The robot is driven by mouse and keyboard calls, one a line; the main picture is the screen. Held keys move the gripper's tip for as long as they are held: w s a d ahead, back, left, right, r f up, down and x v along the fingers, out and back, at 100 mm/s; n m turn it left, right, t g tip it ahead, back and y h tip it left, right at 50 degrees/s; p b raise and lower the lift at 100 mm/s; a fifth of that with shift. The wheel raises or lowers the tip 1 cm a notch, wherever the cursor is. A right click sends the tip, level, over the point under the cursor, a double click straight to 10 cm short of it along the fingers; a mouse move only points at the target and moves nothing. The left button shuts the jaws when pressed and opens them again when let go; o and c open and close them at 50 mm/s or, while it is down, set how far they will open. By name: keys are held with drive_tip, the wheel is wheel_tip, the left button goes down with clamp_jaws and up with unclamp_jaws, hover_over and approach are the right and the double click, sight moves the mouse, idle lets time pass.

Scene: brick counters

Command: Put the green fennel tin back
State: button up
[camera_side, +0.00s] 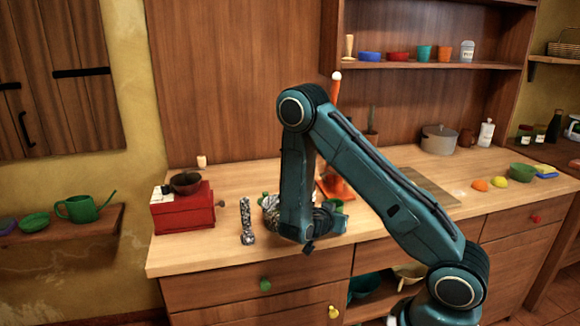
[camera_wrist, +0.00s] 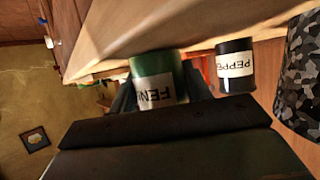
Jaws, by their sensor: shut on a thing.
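The green fennel tin (camera_wrist: 172,66) has a white label, part of which reads "FEN", upside down in the wrist view. My gripper (camera_wrist: 162,88) is shut on it, with a dark finger on each side. In the side view my wrist is low over the left part of the counter. The arm hides most of the gripper there, and I cannot make out the tin clearly.
A black pepper tin (camera_wrist: 236,66) is close beside the held tin. A grey patterned object (camera_side: 247,222) stands on the counter, right of a red box (camera_side: 182,210) with a dark bowl. Labelled jars (camera_side: 524,134) stand at far right.

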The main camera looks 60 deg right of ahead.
drive_tip(key=o, duration=1.1)
drive_tip(key=shift+f, duration=0.1)
drive_tip(key=shift+o, duration=0.2)
drive_tip(key=shift+r, duration=0.2)
drive_tip(key=v, duration=1.2)
